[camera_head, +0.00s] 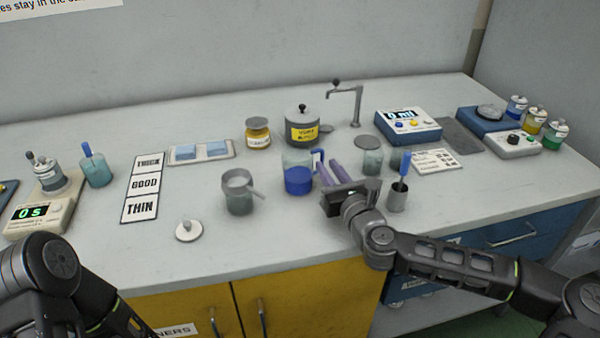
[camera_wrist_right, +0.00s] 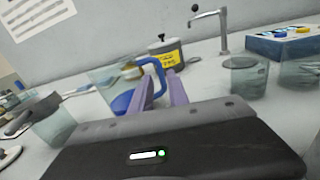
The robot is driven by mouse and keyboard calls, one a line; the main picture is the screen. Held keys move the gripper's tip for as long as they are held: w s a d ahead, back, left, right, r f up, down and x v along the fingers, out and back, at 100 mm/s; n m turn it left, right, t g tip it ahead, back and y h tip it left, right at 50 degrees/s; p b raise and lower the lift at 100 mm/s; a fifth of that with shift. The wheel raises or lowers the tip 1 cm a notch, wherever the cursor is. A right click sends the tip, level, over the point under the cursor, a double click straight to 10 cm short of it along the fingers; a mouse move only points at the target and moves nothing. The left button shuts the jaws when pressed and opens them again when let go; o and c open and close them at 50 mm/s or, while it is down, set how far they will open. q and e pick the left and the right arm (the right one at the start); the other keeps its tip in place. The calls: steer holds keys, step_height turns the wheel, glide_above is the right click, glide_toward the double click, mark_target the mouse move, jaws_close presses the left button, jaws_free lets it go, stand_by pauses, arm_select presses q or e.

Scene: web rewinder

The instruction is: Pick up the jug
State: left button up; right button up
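The jug (camera_head: 297,159) is clear with a blue lower part and a blue handle (camera_head: 319,157). It stands upright on the counter, its handle toward my right gripper. My right gripper (camera_head: 328,169) has purple fingers, set apart with no visible grip on anything. Its tips are right by the handle. In the right wrist view the jug (camera_wrist_right: 112,80) is ahead and left, and the handle (camera_wrist_right: 161,78) shows in line with the gap between the fingers (camera_wrist_right: 162,86). I cannot tell whether they touch it. My left arm is at the lower left; its gripper is out of frame.
A grey lidded pot (camera_head: 302,127) stands behind the jug. A grey handled cup (camera_head: 238,192) is to its left. A clear beaker (camera_head: 372,162) and a metal cup with a blue-handled tool (camera_head: 397,197) stand close right of my right gripper. The counter's front middle is mostly clear.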

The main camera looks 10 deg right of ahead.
mark_target(321, 156)
steer(key=shift+w+a, duration=0.2)
steer(key=shift+w, duration=1.05)
steer(key=w, duration=0.5)
steer(key=shift+w+a, duration=0.1)
steer(key=shift+a, duration=0.3)
steer(key=shift+c, duration=0.2)
jaws_close()
stand_by(0.5)
